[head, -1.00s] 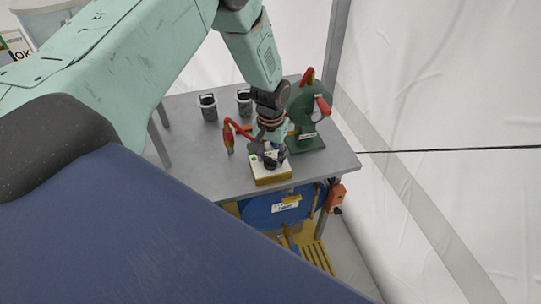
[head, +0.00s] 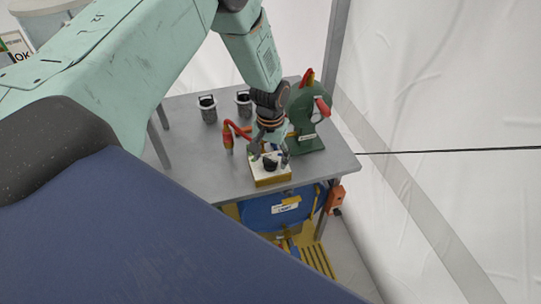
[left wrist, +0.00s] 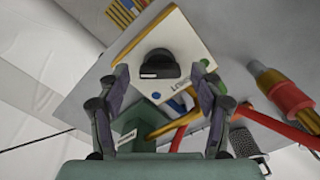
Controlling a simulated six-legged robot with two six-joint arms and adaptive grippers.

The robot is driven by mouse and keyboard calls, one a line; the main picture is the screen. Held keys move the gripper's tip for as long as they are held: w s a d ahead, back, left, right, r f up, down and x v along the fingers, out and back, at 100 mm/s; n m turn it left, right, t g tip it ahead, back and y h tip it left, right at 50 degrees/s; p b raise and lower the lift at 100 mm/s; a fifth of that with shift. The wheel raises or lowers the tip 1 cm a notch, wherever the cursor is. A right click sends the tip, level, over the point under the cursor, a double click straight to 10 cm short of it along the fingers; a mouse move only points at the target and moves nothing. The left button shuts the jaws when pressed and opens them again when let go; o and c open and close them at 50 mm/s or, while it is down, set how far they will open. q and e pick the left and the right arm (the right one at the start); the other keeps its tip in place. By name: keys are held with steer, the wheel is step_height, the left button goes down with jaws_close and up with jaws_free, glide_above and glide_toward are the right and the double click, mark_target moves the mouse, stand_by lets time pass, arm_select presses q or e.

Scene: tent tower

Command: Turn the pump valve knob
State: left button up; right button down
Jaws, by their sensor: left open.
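The pump valve knob is a black round knob with a raised grip (left wrist: 159,66) on a white-topped box with yellow sides (left wrist: 192,45). In the head view the knob (head: 270,164) and its box (head: 272,180) sit near the table's front edge. My left gripper (left wrist: 161,68) is open, with its two fingertips on either side of the knob and apart from it in the left wrist view. In the head view the left gripper (head: 270,155) is over the back part of the box. My right gripper does not show.
The grey table (head: 205,165) also carries a green machine with a red handle (head: 305,115), a red hose with a nozzle (head: 228,138) and two dark canisters (head: 208,108). A blue drum (head: 265,213) lies below. Bare tabletop is left of the box.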

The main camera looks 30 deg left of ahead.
mark_target(270, 160)
arm_select(q)
step_height(270, 160, up, 12)
stand_by(0.5)
stand_by(0.4)
steer(key=s+d+f+t+b, duration=0.1)
steer(key=s+d+f+t, duration=0.15)
steer(key=f, duration=0.35)
steer(key=s+d+f+t+b, duration=0.2)
steer(key=s+d+f, duration=0.15)
steer(key=f, duration=0.25)
steer(key=s+f+g+b, duration=0.1)
steer(key=s+f, duration=0.3)
steer(key=s, duration=0.4)
steer(key=s+d+f+m+g+b, duration=0.1)
steer(key=s+f+g+b, duration=0.1)
steer(key=s+f, duration=0.3)
steer(key=s+d+f+g+b, duration=0.1)
steer(key=s+f+b, duration=0.2)
steer(key=s, duration=1)
steer(key=shift+s+d+f+m+b, duration=0.2)
steer(key=shift+f+m+b, duration=0.15)
steer(key=shift+f, duration=0.55)
steer(key=shift+g, duration=0.25)
